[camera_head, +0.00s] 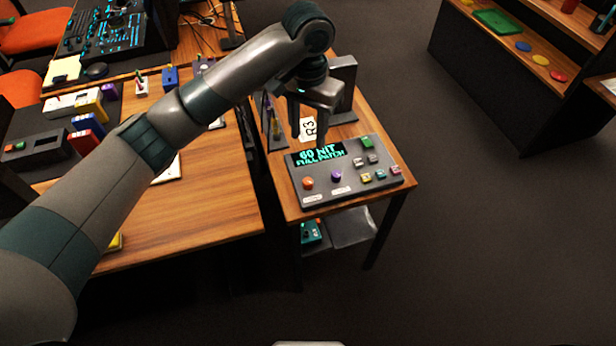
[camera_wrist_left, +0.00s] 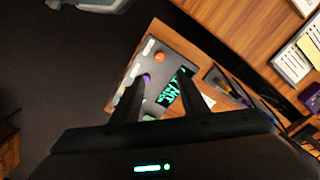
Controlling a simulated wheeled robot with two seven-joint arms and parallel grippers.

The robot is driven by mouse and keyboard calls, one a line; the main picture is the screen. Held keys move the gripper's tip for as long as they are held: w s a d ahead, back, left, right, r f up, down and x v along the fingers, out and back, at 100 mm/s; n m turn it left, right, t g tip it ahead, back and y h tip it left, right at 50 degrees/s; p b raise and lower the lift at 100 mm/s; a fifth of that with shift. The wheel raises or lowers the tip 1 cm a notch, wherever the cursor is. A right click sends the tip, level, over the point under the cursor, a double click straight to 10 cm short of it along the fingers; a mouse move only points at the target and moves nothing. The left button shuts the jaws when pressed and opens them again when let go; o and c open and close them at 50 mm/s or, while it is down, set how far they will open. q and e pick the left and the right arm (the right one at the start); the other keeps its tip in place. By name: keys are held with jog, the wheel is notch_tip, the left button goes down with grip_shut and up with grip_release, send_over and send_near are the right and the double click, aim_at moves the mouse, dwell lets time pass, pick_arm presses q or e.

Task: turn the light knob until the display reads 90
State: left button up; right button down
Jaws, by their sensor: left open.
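A dark grey control panel (camera_head: 322,191) lies on a small wooden table. Its display (camera_head: 318,154) reads "60 NIT FULL PATCH" in cyan. An orange knob (camera_head: 308,183) and a purple knob (camera_head: 336,175) sit below the display, with white labels too small to read. I cannot tell by label which is the light knob. My left gripper (camera_head: 309,136) is open and empty, above the panel's back edge near the display. In the left wrist view, the orange knob (camera_wrist_left: 159,57) shows between the fingers; the purple knob (camera_wrist_left: 146,78) is beside one finger. My right gripper is not in view.
A larger desk (camera_head: 215,215) with boxes is at left. Open floor lies to the right.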

pick_arm(q)
jog(key=f, duration=0.1)
jog(key=p, duration=0.1)
send_over(308, 181)
notch_tip(308, 181, down, 8)
jog(key=r, duration=0.1)
notch_tip(308, 181, down, 8)
jog(key=shift+f+p, duration=0.15)
jog(key=shift+p, duration=0.6)
jog(key=shift+f, duration=0.55)
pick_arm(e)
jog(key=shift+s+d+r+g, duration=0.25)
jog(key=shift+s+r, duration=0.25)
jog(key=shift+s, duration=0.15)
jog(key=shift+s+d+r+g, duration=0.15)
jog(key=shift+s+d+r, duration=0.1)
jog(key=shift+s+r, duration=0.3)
pick_arm(q)
jog(key=shift+c, duration=0.2)
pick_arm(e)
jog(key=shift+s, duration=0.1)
pick_arm(q)
grip_shut()
